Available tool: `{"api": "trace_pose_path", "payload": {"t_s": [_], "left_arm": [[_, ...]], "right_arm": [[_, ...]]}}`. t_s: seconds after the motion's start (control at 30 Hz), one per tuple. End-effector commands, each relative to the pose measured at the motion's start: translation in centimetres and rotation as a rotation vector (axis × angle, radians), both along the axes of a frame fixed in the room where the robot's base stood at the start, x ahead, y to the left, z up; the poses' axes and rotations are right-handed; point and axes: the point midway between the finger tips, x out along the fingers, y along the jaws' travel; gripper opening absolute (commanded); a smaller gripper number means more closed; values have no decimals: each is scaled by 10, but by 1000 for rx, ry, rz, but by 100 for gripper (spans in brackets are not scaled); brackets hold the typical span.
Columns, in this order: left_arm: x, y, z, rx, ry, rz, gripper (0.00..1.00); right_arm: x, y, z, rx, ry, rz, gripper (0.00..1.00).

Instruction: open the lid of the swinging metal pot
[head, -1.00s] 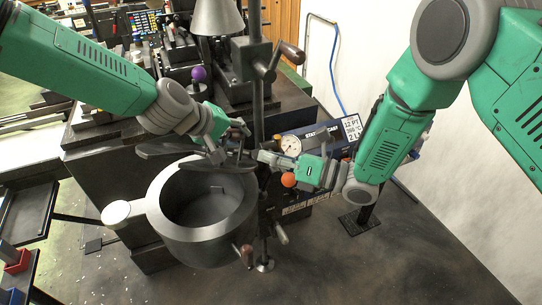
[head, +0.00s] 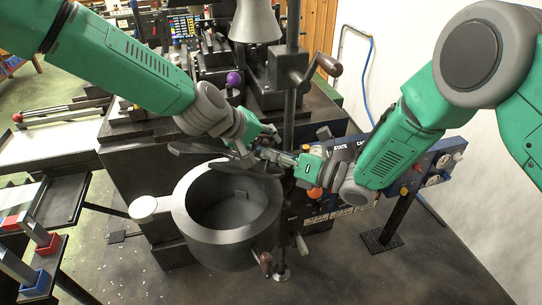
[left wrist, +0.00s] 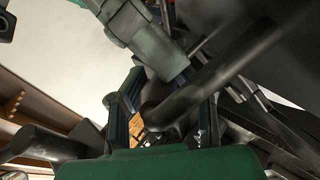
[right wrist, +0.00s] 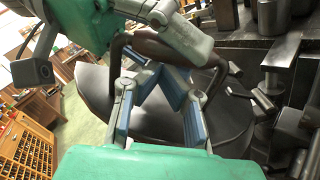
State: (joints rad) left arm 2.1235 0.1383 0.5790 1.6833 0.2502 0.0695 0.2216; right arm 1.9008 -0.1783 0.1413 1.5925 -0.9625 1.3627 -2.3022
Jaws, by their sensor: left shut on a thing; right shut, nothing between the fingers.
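The grey metal pot (head: 211,247) hangs in the middle of the head view, and its round opening is largely uncovered. Its dark lid (head: 190,149) stands raised at the far rim; it also shows as a dark curved disc in the right wrist view (right wrist: 92,88). My left gripper (head: 250,150) is shut on the lid's bar handle (right wrist: 150,46); in the left wrist view a dark bar (left wrist: 215,72) passes between its fingers. My right gripper (head: 278,157) is shut and empty beside the handle. Its fingertips (right wrist: 153,75) lie close below the handle; contact cannot be told.
A dark vertical post (head: 291,110) with a crank handle stands just behind the pot. A blue panel (head: 425,165) is at the right. A side table with red and blue bins (head: 38,282) is at the lower left. The floor (head: 380,285) at the lower right is clear.

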Motion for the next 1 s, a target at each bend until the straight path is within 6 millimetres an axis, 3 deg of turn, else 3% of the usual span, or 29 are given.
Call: {"api": "trace_pose_path", "payload": {"t_s": [0.03,0.27,0.3,0.33,0.77,1.0], "left_arm": [[3,3,2,1,-7,7,0],[0,3,0,2,0,5,0],[0,4,-1,2,2,4,35],[-1,3,-1,3,3,4,44],[-4,3,0,3,6,-1,44],[-20,24,30,1,2,0,44]], "right_arm": [[7,-2,9,5,-13,-7,0],[10,-4,13,11,-18,-12,0],[10,-4,14,12,-18,-13,0],[10,-4,14,11,-19,-13,0],[9,-3,12,12,-17,-8,0],[8,-3,12,11,-16,-9,0]]}}
